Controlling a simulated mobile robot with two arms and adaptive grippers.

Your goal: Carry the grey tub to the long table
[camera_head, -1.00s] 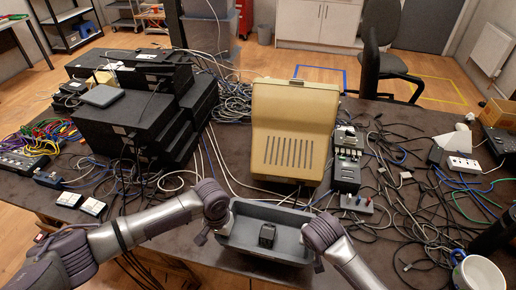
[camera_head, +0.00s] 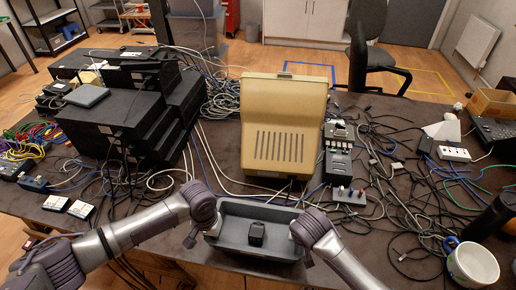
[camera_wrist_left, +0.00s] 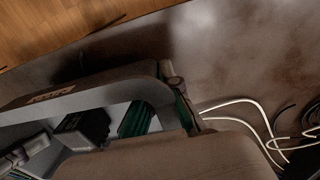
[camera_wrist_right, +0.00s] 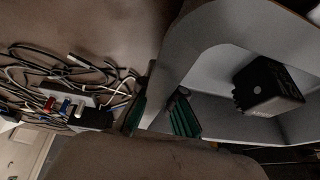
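The grey tub (camera_head: 229,241) is at the near edge of the dark cluttered table, with a small black block (camera_head: 257,234) in it. My left gripper (camera_head: 194,238) is at the tub's left end; in the left wrist view its green-padded fingers (camera_wrist_left: 160,112) are on either side of the tub's wall. My right gripper (camera_head: 297,243) is at the right end; in the right wrist view its fingers (camera_wrist_right: 160,115) pinch the wall likewise. The tub looks level. Whether its base clears the tabletop is hard to tell.
A beige computer case (camera_head: 283,115) stands just behind the tub. Beyond are an office chair (camera_head: 365,60) and open wooden floor.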

